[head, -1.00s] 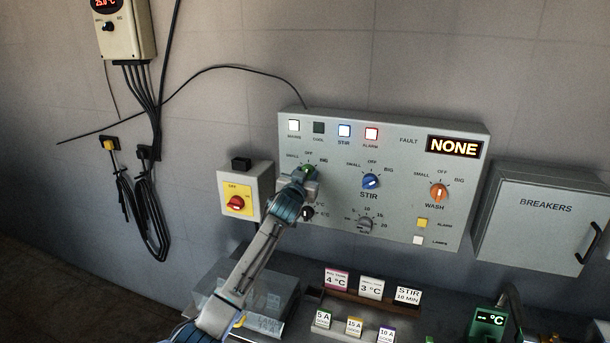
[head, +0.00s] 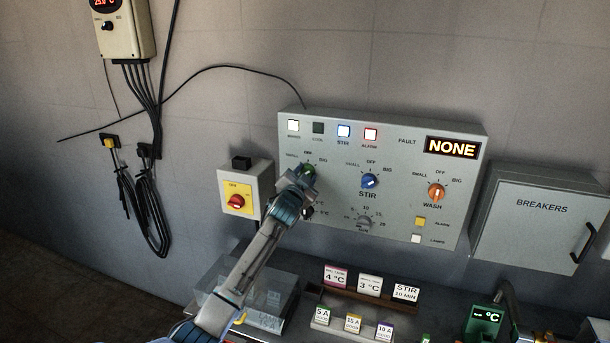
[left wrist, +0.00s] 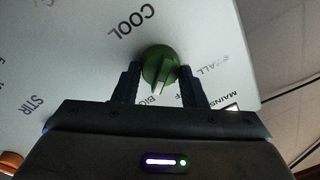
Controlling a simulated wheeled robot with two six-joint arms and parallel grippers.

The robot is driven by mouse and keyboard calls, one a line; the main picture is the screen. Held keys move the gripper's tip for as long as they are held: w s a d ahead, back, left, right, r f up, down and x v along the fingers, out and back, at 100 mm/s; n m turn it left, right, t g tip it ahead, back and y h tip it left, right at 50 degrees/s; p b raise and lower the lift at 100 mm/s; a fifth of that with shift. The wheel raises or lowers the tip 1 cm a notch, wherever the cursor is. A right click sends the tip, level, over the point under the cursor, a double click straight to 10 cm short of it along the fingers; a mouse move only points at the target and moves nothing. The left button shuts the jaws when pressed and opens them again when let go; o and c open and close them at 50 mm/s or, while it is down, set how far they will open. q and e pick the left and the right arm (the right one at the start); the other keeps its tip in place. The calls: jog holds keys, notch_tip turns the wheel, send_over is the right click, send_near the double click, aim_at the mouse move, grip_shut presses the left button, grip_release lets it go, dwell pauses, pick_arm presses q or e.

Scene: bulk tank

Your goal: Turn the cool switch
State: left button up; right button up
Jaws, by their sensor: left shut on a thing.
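The cool switch is a green knob on the grey control panel; in the left wrist view the knob (left wrist: 160,66) sits between my two dark fingers, beside the COOL label. My left gripper (left wrist: 158,78) is shut on it. The knob's white pointer faces the gripper side, near the BIG and OFF labels; I cannot tell exactly which it marks. In the head view my left gripper (head: 303,176) reaches the panel's left part and hides most of the knob (head: 309,168). My right gripper is not in view.
The panel (head: 330,222) also carries a blue STIR knob (head: 370,181) and an orange WASH knob (head: 436,192). A yellow box with a red switch (head: 236,201) is close left of my arm. A breaker box (head: 540,225) is at the right. Small signs stand on the shelf below.

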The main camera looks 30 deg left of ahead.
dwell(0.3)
pick_arm(q)
jog(key=o, duration=1)
jog(key=b+v, duration=0.4)
jog(key=v, duration=0.6)
jog(key=shift+s, duration=0.4)
jog(key=shift+d+f, duration=0.1)
jog(key=shift+f, duration=0.05)
